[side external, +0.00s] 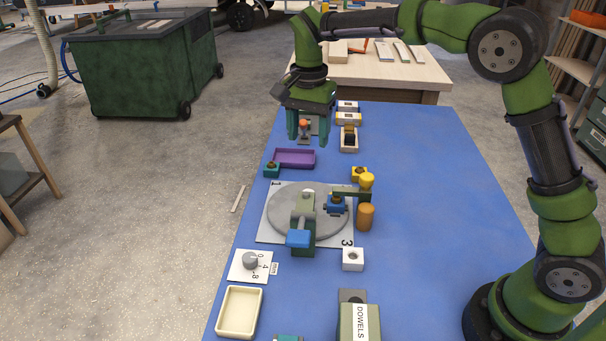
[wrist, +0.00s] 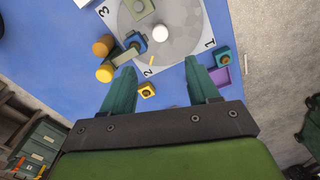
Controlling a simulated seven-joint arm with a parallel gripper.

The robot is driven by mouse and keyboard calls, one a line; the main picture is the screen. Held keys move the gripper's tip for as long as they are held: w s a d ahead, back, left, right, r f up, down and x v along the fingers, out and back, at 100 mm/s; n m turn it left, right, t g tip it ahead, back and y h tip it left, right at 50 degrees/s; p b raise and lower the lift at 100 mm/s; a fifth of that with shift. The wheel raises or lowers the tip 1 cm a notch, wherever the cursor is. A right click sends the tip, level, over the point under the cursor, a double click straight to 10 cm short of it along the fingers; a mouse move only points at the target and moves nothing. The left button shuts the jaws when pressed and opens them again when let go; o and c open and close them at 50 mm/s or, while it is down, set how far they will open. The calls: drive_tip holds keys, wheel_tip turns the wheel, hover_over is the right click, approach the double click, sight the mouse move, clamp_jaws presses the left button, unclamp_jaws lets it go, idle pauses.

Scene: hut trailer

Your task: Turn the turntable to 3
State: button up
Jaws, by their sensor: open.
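The turntable (side external: 276,214) is a grey disc on a white square plate (side external: 265,236) with printed numbers; 1 is at the far left corner and 3 at the near right. In the wrist view the disc (wrist: 185,38) shows a white round knob (wrist: 164,32), and a yellow mark (wrist: 152,60) sits close to the 2.
An orange cylinder (side external: 366,217) and a yellow-topped post (side external: 367,181) stand at the plate's right edge. A yellow block (side external: 359,174), teal block (side external: 271,170) and purple tray (side external: 294,158) lie beyond it. A white block (side external: 353,259) and dial (side external: 250,261) are nearer. The table's right is clear.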

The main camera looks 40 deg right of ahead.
wheel_tip(320, 180, down, 16)
drive_tip(key=shift+r, duration=0.2)
clamp_jaws()
idle(0.5)
